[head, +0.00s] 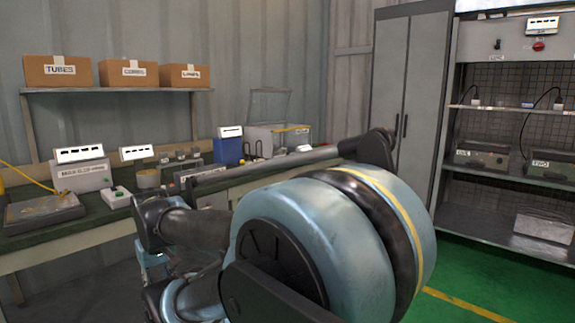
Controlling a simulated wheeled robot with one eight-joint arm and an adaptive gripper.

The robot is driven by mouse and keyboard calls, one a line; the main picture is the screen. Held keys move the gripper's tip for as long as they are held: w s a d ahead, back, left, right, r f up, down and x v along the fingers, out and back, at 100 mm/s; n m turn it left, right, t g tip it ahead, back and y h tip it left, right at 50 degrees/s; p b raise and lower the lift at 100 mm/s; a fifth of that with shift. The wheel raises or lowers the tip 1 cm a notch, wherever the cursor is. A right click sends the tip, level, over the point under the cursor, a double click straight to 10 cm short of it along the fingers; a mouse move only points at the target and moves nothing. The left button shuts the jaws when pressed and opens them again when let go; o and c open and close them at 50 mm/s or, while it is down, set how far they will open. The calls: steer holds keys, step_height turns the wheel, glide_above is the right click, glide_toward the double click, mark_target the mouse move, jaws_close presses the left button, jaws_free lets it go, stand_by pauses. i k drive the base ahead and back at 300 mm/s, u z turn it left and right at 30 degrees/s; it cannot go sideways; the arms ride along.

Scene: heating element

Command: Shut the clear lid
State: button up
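The clear lid (269,104) stands raised on the back of a pale box (292,141) on the far bench, against the wall. It is see-through with thin dark edges. The box is open at the top, and a yellow label shows on its rim. Dark jointed parts that look like my gripper (155,255) show at the lower left, in front of the bench and well apart from the lid. Its fingertips cannot be made out. My large rounded arm joint fills the lower middle and hides part of the bench front.
A blue container (228,150) stands left of the box. Several instruments and a grey plate device (42,211) sit along the green bench top (88,222). A shelf (120,90) with cardboard boxes hangs above. A grey cabinet (405,90) and an equipment rack (500,185) stand right; green floor is clear there.

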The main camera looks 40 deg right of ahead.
mark_target(267, 106)
steer(key=z, duration=0.45)
steer(key=k, duration=1)
steer(key=z, duration=0.9)
steer(key=i, duration=0.6)
steer(key=z, duration=0.55)
steer(key=i, duration=1.25)
steer(key=u, duration=0.7)
steer(key=i, duration=0.7)
steer(key=u, duration=0.45)
